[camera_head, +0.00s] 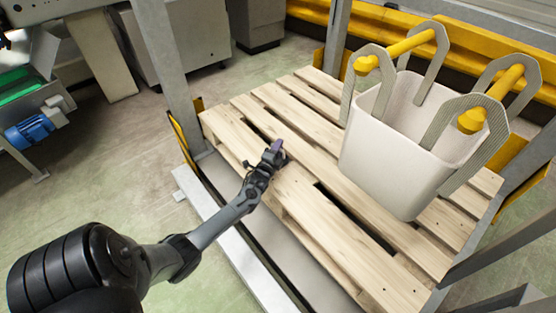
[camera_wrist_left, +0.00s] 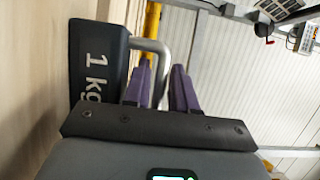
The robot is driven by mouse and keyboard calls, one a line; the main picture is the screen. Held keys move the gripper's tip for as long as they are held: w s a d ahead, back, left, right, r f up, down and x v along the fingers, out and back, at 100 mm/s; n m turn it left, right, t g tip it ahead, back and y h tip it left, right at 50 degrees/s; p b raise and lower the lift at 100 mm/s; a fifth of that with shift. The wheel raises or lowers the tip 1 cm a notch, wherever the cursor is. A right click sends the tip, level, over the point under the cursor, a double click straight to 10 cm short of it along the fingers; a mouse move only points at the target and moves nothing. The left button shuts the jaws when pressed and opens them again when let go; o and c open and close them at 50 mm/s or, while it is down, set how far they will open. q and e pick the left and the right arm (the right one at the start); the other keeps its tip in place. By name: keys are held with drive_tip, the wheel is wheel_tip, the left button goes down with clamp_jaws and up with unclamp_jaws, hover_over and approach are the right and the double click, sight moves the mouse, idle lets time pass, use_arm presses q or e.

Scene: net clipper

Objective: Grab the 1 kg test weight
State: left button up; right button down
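The 1 kg test weight (camera_wrist_left: 95,62) is a dark block with white "1 kg" lettering, at the left of the left wrist view. Its grey metal handle (camera_wrist_left: 150,45) sticks out toward my left gripper and bends down into the space between the fingers. My left gripper (camera_wrist_left: 164,88) has purple fingers that stand apart, with the handle showing in the gap. In the head view my left gripper (camera_head: 278,152) is low over the wooden pallet (camera_head: 335,222). I cannot clearly make out the weight there; the gripper seems to hide it. My right gripper is not in view.
A white bin (camera_head: 385,155) with grey loops and yellow handles stands on the pallet to the right of my left gripper. A grey metal post (camera_head: 168,75) rises at the pallet's left corner. Bare slats lie around the gripper.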

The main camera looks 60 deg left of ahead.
use_arm(q)
drive_tip(key=shift+s, duration=0.1)
drive_tip(key=shift+c, duration=0.2)
clamp_jaws()
drive_tip(key=shift+f, duration=0.1)
idle(0.9)
drive_tip(key=shift+r, duration=0.25)
